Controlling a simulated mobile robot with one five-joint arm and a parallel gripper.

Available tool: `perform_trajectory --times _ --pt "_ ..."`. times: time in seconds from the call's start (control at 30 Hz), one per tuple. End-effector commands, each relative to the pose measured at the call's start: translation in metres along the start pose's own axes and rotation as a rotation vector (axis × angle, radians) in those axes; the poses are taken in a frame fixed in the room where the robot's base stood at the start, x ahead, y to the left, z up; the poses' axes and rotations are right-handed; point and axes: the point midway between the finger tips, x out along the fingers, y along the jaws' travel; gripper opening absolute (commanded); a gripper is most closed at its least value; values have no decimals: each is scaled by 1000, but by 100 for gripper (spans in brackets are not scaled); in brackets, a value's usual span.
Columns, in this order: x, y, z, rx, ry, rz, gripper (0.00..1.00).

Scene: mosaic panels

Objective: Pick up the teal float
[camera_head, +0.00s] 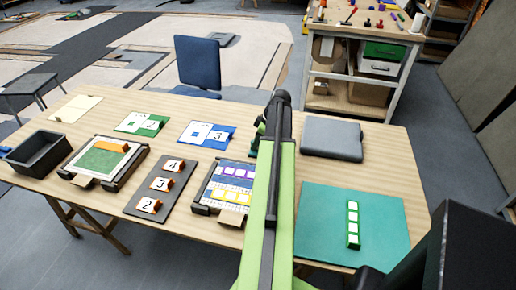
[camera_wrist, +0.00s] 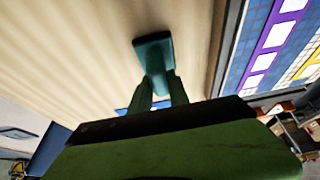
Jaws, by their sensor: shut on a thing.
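The teal float (camera_wrist: 153,50) shows in the wrist view as a flat teal block with a narrower part running down between my fingers. My gripper (camera_wrist: 160,84) is shut on that narrower part. Pale wooden table surface lies behind the float; I cannot tell whether the float touches it. In the head view my green arm reaches over the table and hides most of the gripper and float. Only a small dark teal bit shows left of the arm.
The mosaic panel (camera_head: 211,198) with purple and yellow tiles lies close by. A grey closed case (camera_head: 332,138) and a teal mat (camera_head: 320,225) with a strip of green-edged tiles lie right of the arm. Numbered cards, another panel and a dark bin (camera_head: 40,158) occupy the left.

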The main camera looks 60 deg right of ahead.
Motion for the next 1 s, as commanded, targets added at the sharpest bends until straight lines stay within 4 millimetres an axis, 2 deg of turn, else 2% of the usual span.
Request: perform_trajectory --times 0.33,0.47,0.73,1.0 --pt "-1 0 -1 -1 0 0 0" --pt "-8 0 -4 -1 0 0 0" --pt "-46 0 -20 -1 0 0 0" --pt "-103 -1 24 3 0 1 0"
